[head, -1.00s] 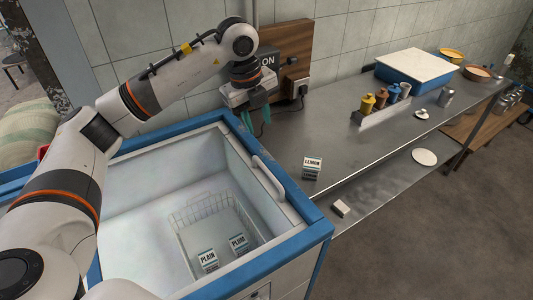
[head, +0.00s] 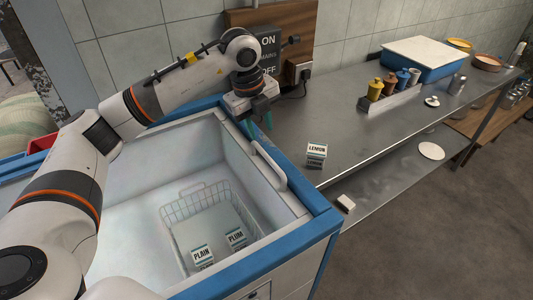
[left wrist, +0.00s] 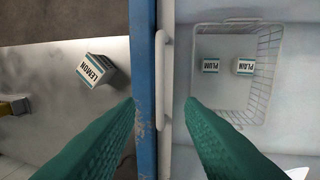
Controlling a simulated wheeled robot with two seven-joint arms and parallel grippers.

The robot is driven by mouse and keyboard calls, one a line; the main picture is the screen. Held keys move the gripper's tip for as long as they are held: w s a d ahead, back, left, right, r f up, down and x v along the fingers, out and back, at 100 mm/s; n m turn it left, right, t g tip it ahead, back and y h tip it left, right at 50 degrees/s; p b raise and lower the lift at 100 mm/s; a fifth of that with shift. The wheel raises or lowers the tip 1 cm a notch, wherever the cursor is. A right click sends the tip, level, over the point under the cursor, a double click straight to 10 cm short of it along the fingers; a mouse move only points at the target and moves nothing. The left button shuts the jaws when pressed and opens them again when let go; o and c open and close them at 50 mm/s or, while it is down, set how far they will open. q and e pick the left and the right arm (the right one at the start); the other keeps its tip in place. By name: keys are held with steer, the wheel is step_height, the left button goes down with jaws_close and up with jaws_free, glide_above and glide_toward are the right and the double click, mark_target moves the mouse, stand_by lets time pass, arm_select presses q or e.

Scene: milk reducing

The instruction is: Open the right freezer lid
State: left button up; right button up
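The chest freezer has a blue rim (head: 322,228) and a white inside, seen in the head view. A white bar handle (head: 269,166) lies along the right side of its opening. The handle also shows upright in the left wrist view (left wrist: 163,80). I cannot tell from these frames whether a clear lid covers the opening. My left gripper (head: 258,124), with green fingers, is above the far right rim, near the handle's far end. In the left wrist view the fingers (left wrist: 160,103) are apart and empty, with the handle line between them. My right gripper is not in view.
A wire basket (head: 176,213) inside the freezer holds PLAIN (head: 203,254) and PLUM (head: 237,238) cartons. A LEMON carton (head: 316,152) stands on the steel counter (head: 345,125) to the right. A switch panel (head: 268,50) is on the wall behind my gripper.

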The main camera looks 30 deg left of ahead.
mark_target(268, 157)
arm_select(q)
steer(key=f, duration=0.3)
steer(key=w+f+p, duration=0.1)
steer(key=f, duration=0.2)
steer(key=d+f+p, duration=0.1)
steer(key=f, duration=0.2)
steer(key=shift+w+f, duration=0.3)
steer(key=shift+w, duration=0.05)
jaws_close()
